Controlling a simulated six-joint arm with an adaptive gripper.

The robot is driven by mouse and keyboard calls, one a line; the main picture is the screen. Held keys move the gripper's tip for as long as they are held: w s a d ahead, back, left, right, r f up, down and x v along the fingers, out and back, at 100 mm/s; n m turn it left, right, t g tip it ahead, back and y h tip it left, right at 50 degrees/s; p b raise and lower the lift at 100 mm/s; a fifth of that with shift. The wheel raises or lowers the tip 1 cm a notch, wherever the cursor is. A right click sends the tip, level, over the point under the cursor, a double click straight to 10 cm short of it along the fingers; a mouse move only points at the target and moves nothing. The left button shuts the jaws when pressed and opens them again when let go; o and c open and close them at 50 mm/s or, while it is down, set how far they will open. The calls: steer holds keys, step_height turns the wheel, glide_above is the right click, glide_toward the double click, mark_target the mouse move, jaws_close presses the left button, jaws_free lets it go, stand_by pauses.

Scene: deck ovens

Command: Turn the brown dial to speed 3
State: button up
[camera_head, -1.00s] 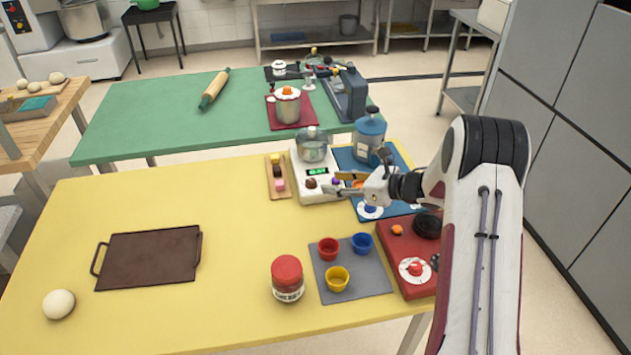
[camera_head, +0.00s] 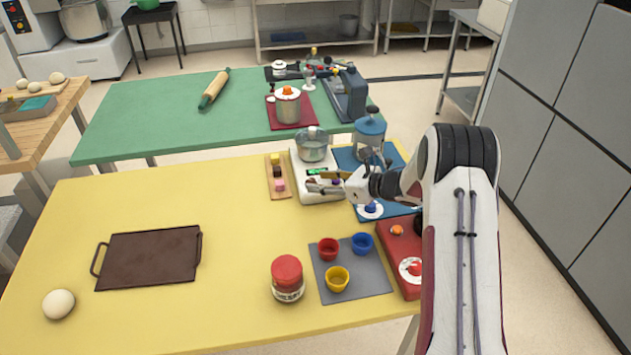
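The white scale-like appliance (camera_head: 301,166) stands at the back of the yellow table, with a metal pot (camera_head: 313,147) on top and a green-lit display (camera_head: 317,171) on its front. The brown dial sits on its front left; my fingers now largely cover it, so its setting is unreadable. A purple dial (camera_head: 336,182) shows between my fingers. My gripper (camera_head: 313,182) reaches in from the right at the brown dial, its two fingers apart. I cannot tell whether they touch the dial.
Several cups stand on a grey mat (camera_head: 372,281) in front, beside a red-lidded jar (camera_head: 287,278).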

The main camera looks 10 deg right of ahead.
steer(key=shift+x, duration=1.25)
steer(key=c, duration=1.1)
steer(key=shift+o, duration=0.2)
steer(key=shift+a+m+t+h, duration=0.1)
steer(key=shift+m+t+h, duration=0.5)
steer(key=shift+m+h, duration=0.2)
steer(key=shift+s+a+m+t+h, duration=0.15)
steer(key=shift+m+t+h, duration=0.25)
steer(key=shift+m+h, duration=0.3)
steer(key=shift+m+t+h, duration=0.5)
steer(key=shift+m+h, duration=1.1)
steer(key=shift+h, duration=0.1)
